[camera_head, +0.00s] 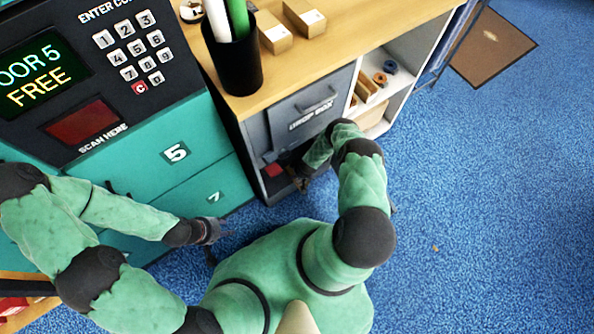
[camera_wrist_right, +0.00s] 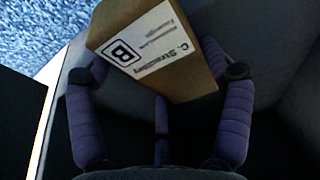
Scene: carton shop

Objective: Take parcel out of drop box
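The drop box (camera_head: 305,112) is a grey unit under the wooden counter, with a labelled flap at the top and a dark opening below. My right gripper (camera_head: 300,180) is at this opening, partly hidden by its own arm. In the right wrist view the parcel (camera_wrist_right: 165,45), a brown carton with a white label and a boxed letter B, lies tilted between the fingertips of my right gripper (camera_wrist_right: 158,58). The fingers touch it on both sides. My left gripper (camera_head: 220,245) is open and empty in front of the green lockers.
Green locker doors (camera_head: 185,155) and a dark keypad panel (camera_head: 90,75) stand at the left. A black cup (camera_head: 235,65) and small cartons (camera_head: 305,18) are on the counter. Open shelves (camera_head: 395,85) adjoin the drop box.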

